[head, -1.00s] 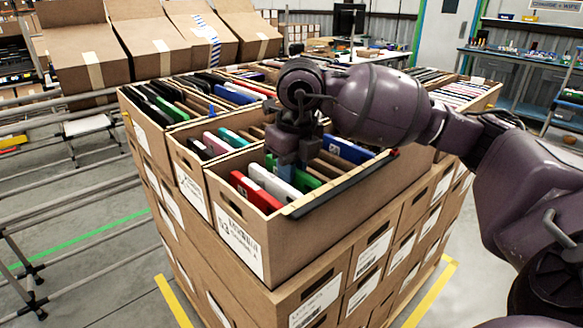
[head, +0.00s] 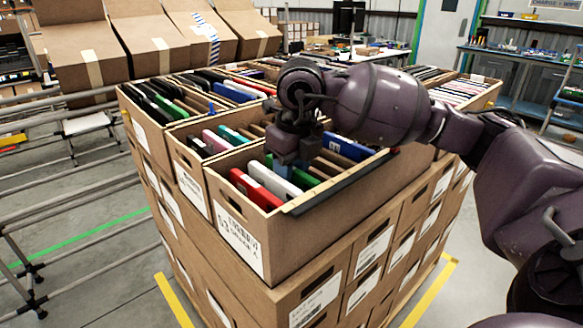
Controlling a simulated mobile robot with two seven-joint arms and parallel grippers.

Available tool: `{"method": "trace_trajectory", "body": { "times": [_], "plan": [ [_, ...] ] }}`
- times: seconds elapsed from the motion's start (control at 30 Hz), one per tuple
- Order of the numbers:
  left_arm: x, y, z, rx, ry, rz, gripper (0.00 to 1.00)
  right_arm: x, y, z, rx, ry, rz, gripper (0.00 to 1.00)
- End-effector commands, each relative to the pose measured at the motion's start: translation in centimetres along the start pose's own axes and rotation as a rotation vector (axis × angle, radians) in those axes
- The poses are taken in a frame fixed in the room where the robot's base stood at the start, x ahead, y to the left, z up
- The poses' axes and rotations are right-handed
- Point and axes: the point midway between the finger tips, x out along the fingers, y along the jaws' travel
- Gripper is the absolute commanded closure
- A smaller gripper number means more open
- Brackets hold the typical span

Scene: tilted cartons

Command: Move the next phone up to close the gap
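The near carton (head: 237,235) stands on top of the stack and holds a row of phones. A red phone (head: 255,189) is at its near left end, with a white phone (head: 274,181) right behind it. A green phone (head: 304,179) follows. A blue phone (head: 347,148) sits farther back, with brown dividers near it. My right gripper (head: 291,165) reaches down into this carton by the white and green phones. Its fingertips are low among the phones, and I cannot tell whether they are shut on one. My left gripper is out of view.
Neighbouring open cartons (head: 188,178) with more phones stand directly left and behind. A dark strip (head: 335,185) runs along the near carton's right rim.

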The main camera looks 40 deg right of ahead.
Motion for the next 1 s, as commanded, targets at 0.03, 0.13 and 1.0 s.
{"method": "trace_trajectory", "body": {
  "times": [0.03, 0.13, 1.0],
  "plan": [
    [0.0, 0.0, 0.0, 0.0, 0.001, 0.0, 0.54, 0.0, 0.0, 0.0, 0.0, 0.0, 0.0, 0.6],
    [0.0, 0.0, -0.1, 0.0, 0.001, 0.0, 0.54, 0.0, 0.0, 0.0, 0.0, 0.0, 0.0, 0.54],
    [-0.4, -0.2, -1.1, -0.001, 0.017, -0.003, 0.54, -9.3, 0.0, 0.0, 0.001, -0.003, 0.0, 0.54]
  ]
}}
